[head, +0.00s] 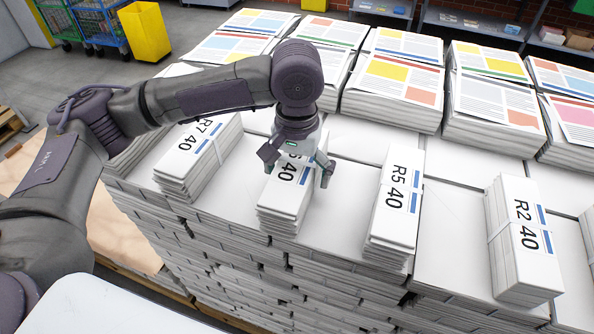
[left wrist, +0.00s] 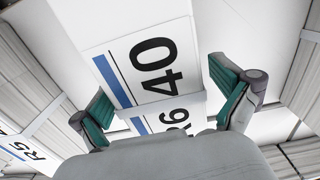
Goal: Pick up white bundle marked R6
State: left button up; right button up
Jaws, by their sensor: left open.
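The white bundle marked R6 40 (head: 283,200) lies on the stacked white papers in the middle of the head view. A pale band crosses it. My left gripper (head: 296,176) is above this bundle, fingers pointing down, and covers part of its label. In the left wrist view the R6 bundle (left wrist: 150,70) lies between the open fingers of the left gripper (left wrist: 165,105), one finger on each side. I cannot tell whether the fingers touch it. My right gripper is in neither view.
Bundle R7 (head: 200,160) lies to the left, bundle R5 (head: 396,205) to the right, and bundle R2 (head: 522,240) farther right. Stacks of colored newspapers (head: 395,80) stand behind. A yellow bin (head: 146,30) stands at the back left. Bare paper tops separate the bundles.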

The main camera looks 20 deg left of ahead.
pick_arm(q)
jog(key=c, duration=1.9)
jog(key=shift+w+r, duration=0.1)
jog(key=shift+r, duration=0.05)
